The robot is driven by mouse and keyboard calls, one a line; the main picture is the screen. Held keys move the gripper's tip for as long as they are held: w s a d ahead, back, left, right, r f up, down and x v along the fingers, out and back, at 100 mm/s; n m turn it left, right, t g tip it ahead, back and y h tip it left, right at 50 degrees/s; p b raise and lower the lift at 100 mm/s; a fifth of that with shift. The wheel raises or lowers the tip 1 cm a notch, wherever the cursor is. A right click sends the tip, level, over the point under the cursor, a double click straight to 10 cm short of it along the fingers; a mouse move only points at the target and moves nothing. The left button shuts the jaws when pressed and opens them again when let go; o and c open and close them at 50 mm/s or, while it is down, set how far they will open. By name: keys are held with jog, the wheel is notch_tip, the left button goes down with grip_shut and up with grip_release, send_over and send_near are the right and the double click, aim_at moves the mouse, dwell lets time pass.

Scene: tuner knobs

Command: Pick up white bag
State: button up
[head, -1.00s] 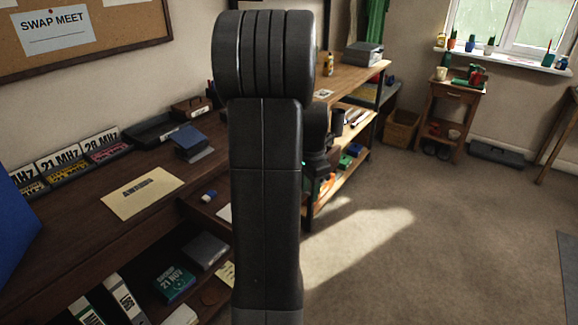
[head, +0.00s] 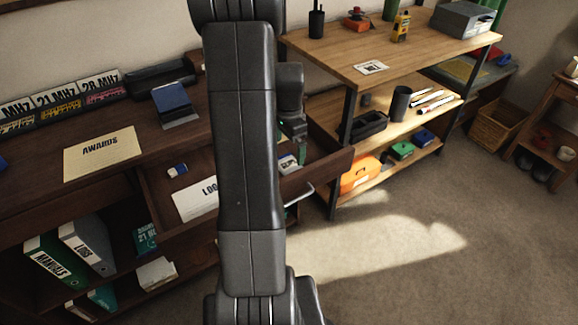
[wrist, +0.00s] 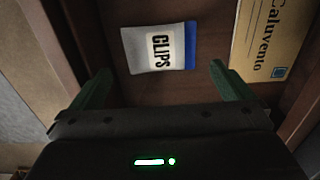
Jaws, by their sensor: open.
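The white bag (wrist: 158,48) is a small flat packet printed "CLIPS" with a blue strip along one side. It lies on the floor of an open wooden drawer. In the head view the bag (head: 288,163) shows partly beside my arm. My gripper (wrist: 160,82) is open and empty, with its green fingers pointing toward the bag. In the wrist view the bag appears between and beyond the fingertips, with no visible contact. In the head view my gripper (head: 302,150) hangs over the drawer, partly hidden by its own arm.
The drawer front (head: 330,168) and side walls stand close around my gripper. A yellow "Caluvento" packet (wrist: 262,40) lies right of the bag. A blue-and-white eraser (head: 178,170) and a "LOG" paper (head: 195,200) lie farther left in the drawer. A wooden shelf unit (head: 350,75) stands at right.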

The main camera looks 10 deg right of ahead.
aim_at(289, 164)
jog(key=shift+w+f, duration=0.1)
jog(key=shift+f, duration=0.55)
notch_tip(289, 164, down, 5)
jog(key=shift+c, duration=0.4)
jog(key=c, duration=0.5)
